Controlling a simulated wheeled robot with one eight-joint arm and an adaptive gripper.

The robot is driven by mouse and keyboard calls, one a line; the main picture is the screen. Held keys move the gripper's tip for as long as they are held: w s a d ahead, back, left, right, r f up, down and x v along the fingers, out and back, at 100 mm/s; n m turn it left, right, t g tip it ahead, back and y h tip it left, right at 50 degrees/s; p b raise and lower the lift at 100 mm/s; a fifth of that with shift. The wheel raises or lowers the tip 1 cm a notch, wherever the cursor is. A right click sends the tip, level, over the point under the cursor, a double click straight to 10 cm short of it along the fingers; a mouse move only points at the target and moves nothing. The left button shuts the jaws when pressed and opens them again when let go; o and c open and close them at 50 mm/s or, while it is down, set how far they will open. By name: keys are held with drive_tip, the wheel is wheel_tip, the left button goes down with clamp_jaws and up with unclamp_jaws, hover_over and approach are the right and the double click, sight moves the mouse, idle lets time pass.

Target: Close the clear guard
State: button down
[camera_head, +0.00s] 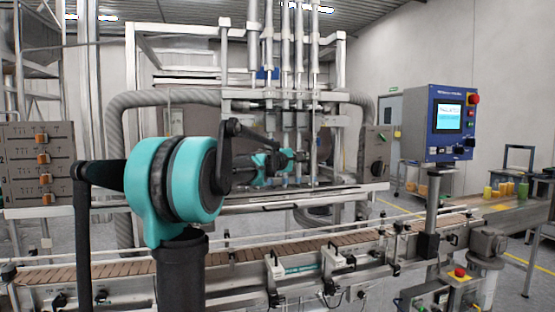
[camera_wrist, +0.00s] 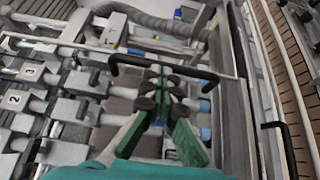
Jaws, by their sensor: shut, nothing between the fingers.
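My gripper (camera_wrist: 163,78) is in the lower middle of the wrist view, its green fingers with dark pads drawn together and empty. In the head view my gripper (camera_head: 302,156) is in front of the filler's nozzles. A black bar handle (camera_wrist: 165,66) crosses just beyond the fingertips in the wrist view; I cannot tell whether they touch. The clear guard itself is hard to make out, since its panel is see-through. A second black handle (camera_wrist: 284,140) shows at the lower right. How far the guard is open cannot be told.
The filler's vertical cylinders (camera_head: 283,45) stand behind my gripper. A slatted conveyor (camera_head: 130,268) with rails runs along the front. A blue control panel (camera_head: 438,125) stands on a post at right. A grey knob box (camera_head: 40,160) is at left. Coloured containers (camera_head: 505,190) are at far right.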

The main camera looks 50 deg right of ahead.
drive_tip(key=s+d, duration=0.6)
drive_tip(key=d, duration=0.3)
drive_tip(key=s+d, duration=0.6)
drive_tip(key=d, duration=0.4)
drive_tip(key=shift+s, duration=0.35)
drive_tip(key=w+a, duration=0.3)
drive_tip(key=a, duration=1)
